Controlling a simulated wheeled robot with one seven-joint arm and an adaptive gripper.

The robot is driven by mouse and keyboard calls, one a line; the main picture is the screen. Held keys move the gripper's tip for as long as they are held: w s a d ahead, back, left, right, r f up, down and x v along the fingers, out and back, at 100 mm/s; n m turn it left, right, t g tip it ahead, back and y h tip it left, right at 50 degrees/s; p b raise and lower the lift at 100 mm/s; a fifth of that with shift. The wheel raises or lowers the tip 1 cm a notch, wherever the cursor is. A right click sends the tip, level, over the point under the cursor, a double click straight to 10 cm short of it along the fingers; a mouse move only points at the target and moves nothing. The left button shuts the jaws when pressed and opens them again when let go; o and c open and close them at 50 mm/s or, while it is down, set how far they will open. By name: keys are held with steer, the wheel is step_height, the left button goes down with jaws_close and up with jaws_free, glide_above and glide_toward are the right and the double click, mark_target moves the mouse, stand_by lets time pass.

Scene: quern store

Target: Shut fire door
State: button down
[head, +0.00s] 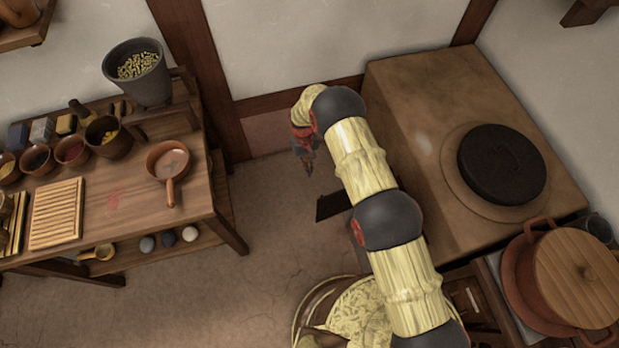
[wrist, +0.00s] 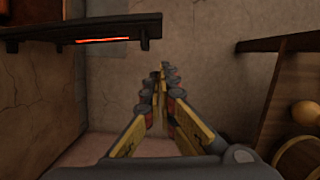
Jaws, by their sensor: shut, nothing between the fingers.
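The fire door (head: 334,205) shows in the head view as a dark flat plate standing out from the left side of the clay stove (head: 420,150), so it is open. Part of it is hidden behind my arm. In the wrist view a dark metal piece, which looks like the door (wrist: 120,28), juts in at the upper left, with a glowing orange strip beside it. My gripper (head: 308,170) is shut and empty, pointing down, left of and beyond the door in the head view. In the wrist view its fingertips (wrist: 163,72) meet, apart from the dark metal.
A wooden workbench (head: 195,195) with bowls and a pan stands left. A basket of pale strips (head: 355,310) sits near the front, partly under my arm. A lidded pot (head: 575,280) is at right. Bare floor (head: 245,270) lies between bench and stove.

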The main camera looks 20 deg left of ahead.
steer(key=s+d+f+b, duration=0.2)
steer(key=s+d+f, duration=0.2)
steer(key=f, duration=0.5)
steer(key=shift+s+b, duration=0.4)
steer(key=shift+s, duration=0.05)
